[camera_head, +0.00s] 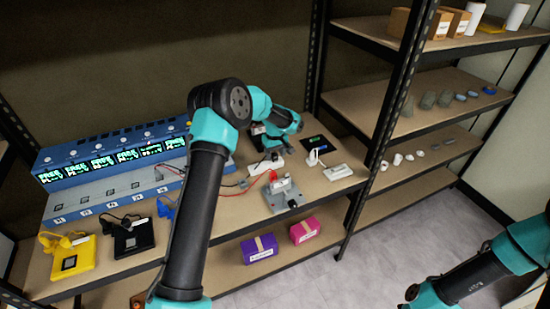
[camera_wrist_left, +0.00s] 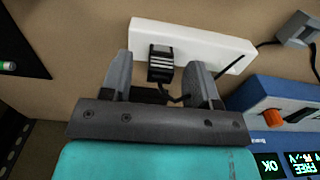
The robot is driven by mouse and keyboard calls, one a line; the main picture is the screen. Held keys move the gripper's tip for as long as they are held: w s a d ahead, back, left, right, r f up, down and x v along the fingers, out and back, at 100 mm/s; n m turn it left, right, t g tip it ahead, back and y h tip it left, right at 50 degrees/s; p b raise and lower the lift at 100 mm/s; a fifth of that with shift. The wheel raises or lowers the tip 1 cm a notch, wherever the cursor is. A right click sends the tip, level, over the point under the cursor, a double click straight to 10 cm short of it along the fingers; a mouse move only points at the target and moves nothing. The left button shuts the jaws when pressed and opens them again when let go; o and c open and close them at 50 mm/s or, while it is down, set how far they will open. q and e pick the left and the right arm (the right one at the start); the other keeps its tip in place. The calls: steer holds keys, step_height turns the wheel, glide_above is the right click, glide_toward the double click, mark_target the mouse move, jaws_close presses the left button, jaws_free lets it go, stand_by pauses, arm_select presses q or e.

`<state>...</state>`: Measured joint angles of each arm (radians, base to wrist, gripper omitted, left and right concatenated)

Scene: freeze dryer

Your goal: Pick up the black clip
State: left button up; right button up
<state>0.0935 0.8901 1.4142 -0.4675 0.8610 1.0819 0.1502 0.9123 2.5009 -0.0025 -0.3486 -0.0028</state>
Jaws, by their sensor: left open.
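A black ribbed piece (camera_wrist_left: 160,64), which looks like the black clip, sits against a long white block (camera_wrist_left: 215,48) in the left wrist view, with a black cable running from it. My left gripper (camera_wrist_left: 158,72) is open, with one finger on each side of the black piece and visible gaps between. In the head view my left gripper (camera_head: 268,148) is at the back of the shelf top, above the white block (camera_head: 266,165). The black piece is too small or hidden to make out there. My right gripper cannot be seen; only part of the right arm shows at the lower right.
A blue unit (camera_head: 110,160) with lit displays stands left of the gripper. A grey device (camera_head: 283,195) with a red cable is in front. A white power strip (camera_head: 338,172) lies to the right. Yellow (camera_head: 74,262) and black (camera_head: 133,238) boxes sit at the front left.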

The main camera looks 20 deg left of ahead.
arm_select(q)
steer(key=shift+f, duration=0.7)
steer(key=shift+c, duration=0.4)
steer(key=c, duration=0.9)
